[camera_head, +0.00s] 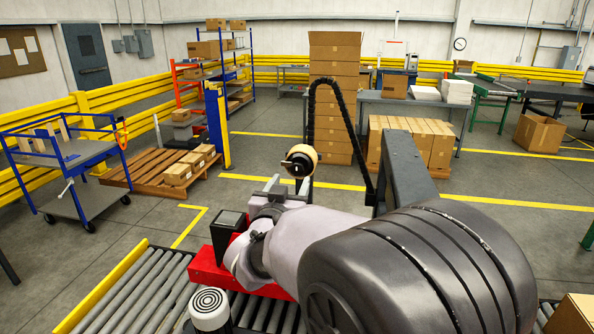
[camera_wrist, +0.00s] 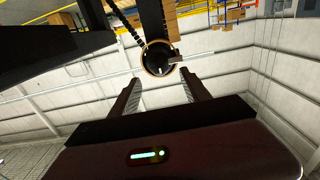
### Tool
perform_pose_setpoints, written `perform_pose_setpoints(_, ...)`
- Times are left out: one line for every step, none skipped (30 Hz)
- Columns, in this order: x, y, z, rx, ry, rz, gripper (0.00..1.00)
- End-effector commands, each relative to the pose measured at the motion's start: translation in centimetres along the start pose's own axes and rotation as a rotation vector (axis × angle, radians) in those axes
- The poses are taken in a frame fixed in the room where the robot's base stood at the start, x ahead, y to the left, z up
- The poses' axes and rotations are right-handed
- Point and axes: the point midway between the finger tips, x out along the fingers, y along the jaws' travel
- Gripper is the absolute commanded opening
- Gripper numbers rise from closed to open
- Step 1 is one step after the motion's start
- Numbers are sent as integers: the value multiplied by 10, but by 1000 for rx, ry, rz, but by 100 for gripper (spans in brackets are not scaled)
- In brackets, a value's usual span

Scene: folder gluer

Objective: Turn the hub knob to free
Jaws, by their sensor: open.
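A round black hub with a tan ring around it (camera_head: 301,160) hangs in front of the tall carton stack in the head view. A dark knob-like part with a small white mark (camera_head: 288,164) sticks out at its left. In the wrist view the dark round hub face (camera_wrist: 158,57) has a thin tan rim and a pale bar at its right. My gripper (camera_head: 289,184) is just below the hub in the head view. In the wrist view my gripper (camera_wrist: 161,80) is open and empty, its fingertips pointing at the hub with a gap visible. The knob's setting cannot be read.
A dark post (camera_head: 407,170) with a black cable chain (camera_head: 345,105) stands right of the hub. A roller conveyor (camera_head: 120,300) and a red base with a black box (camera_head: 228,232) lie below. Open floor (camera_head: 250,205) shows behind.

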Motion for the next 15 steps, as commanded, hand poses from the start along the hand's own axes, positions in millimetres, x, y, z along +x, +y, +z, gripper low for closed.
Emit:
perform_pose_setpoints(14,1,0,0,0,3,55)
perform_pose_setpoints(22,1,-1,0,1,2,55)
perform_pose_setpoints(31,1,0,1,0,2,55)
perform_pose_setpoints(37,1,0,0,1,2,55)
perform_pose_setpoints(42,0,-1,0,1,1,55)
perform_pose_setpoints(48,0,0,0,0,1,55)
perform_pose_setpoints(52,0,-1,0,1,1,55)
perform_pose_setpoints(55,0,0,0,0,1,55)
perform_pose_setpoints(58,0,0,0,0,1,55)
perform_pose_setpoints(59,0,-1,0,0,0,55)
perform_pose_setpoints(60,0,-1,1,0,0,55)
perform_pose_setpoints(61,0,-1,0,0,-1,55)
perform_pose_setpoints(62,0,-1,0,0,-1,55)
perform_pose_setpoints(62,0,-1,0,0,-1,55)
perform_pose_setpoints(62,0,-1,0,0,-1,55)
